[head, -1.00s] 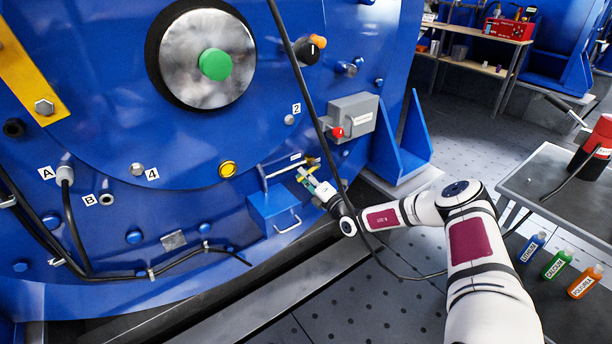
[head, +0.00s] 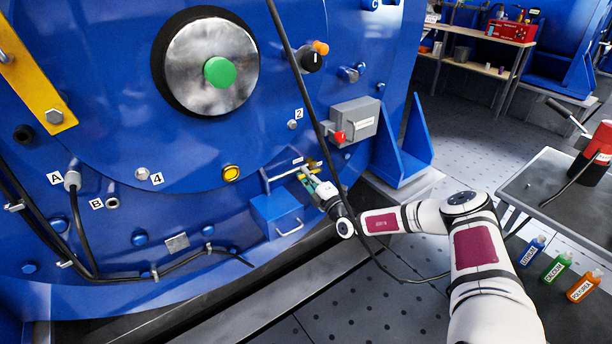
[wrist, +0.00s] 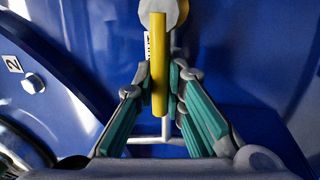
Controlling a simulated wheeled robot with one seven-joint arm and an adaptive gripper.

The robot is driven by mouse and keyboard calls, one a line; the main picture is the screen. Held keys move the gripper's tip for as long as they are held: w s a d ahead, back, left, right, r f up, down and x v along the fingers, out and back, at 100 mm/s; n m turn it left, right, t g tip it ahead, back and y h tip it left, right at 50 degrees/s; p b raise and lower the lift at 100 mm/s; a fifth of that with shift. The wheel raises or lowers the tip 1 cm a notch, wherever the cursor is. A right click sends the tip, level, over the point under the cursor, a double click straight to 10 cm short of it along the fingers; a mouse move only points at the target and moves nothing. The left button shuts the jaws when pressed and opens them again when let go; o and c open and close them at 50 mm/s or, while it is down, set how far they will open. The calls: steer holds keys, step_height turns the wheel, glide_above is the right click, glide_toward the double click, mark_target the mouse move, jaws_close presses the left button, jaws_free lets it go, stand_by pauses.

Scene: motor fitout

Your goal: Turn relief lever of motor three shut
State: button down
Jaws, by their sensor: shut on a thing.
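The relief lever is a yellow bar (wrist: 158,40) hanging from a round grey pivot (wrist: 177,10) in the wrist view. My gripper (wrist: 160,88) has its green-padded fingers closed around the lever's lower part, one on each side. In the head view my gripper (head: 307,177) is low on the blue motor housing (head: 200,150), at the end of a grey pipe above a blue box. There the lever is small and mostly hidden by the fingers, so its exact angle is hard to tell.
A blue box with a handle (head: 277,216) sits just below left of my gripper. A grey switch box with a red knob (head: 354,122) is above right. A black cable (head: 312,105) hangs in front of the housing and passes by my wrist. Bottles stand at far right.

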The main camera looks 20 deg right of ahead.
steer(key=c, duration=1.6)
jaws_free()
steer(key=shift+c, duration=0.2)
steer(key=v, duration=1.2)
